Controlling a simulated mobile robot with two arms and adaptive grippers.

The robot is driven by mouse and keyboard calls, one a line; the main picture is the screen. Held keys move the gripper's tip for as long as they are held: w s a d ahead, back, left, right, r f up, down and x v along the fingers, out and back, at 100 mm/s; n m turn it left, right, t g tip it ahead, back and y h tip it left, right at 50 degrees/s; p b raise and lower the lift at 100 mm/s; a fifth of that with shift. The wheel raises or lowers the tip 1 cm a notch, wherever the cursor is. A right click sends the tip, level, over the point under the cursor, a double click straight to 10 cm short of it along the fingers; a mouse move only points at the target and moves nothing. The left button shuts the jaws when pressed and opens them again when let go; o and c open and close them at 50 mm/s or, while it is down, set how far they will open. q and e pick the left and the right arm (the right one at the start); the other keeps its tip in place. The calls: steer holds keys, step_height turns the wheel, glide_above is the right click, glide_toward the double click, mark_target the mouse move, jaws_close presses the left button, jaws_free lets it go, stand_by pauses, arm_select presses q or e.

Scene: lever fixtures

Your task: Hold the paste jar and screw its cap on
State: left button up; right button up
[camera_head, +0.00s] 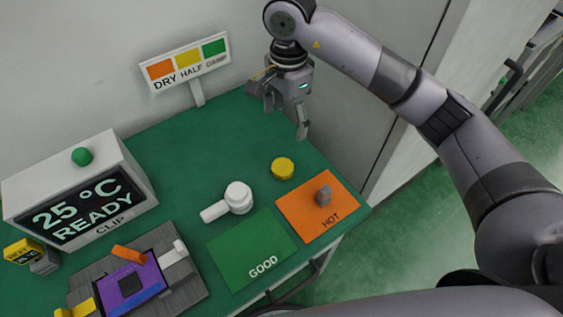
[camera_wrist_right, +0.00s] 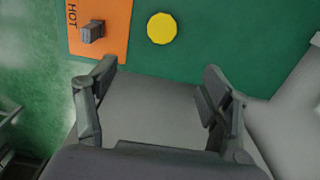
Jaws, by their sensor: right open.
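A white round jar (camera_head: 238,196) with a short white handle pointing left stands on the green table, just above the GOOD mat; I take it as the paste jar. A yellow round disc, apparently the cap (camera_head: 282,168), lies apart from it, up and to the right. It also shows in the right wrist view (camera_wrist_right: 161,28), beyond the fingertips. My right gripper (camera_head: 284,117) is open and empty, above the back right of the table, with the cap in front of it. Its two fingers (camera_wrist_right: 158,72) are spread wide in the wrist view. My left gripper is not in view.
An orange HOT mat (camera_head: 295,220) with a grey block (camera_head: 323,196) and a green GOOD mat (camera_head: 235,262) lie near the front edge. At left are a READY display box (camera_head: 115,160) and a purple-plated fixture (camera_head: 150,276). A DRY/HALF sign (camera_head: 186,62) stands behind.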

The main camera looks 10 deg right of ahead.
steer(key=p, duration=0.3)
glide_above(283, 166)
steer(key=f, duration=1.1)
steer(key=shift+s+d+f, duration=0.15)
steer(key=shift+d+f, duration=0.15)
steer(key=shift+d, duration=0.1)
steer(key=shift+a+f, duration=0.15)
steer(key=shift+f, duration=0.35)
steer(key=f, duration=0.1)
steer(key=f+p, duration=0.1)
steer(key=f, duration=0.1)
steer(key=shift+a+f+p, duration=0.3)
steer(key=shift+f, duration=0.45)
steer(key=c, duration=0.8)
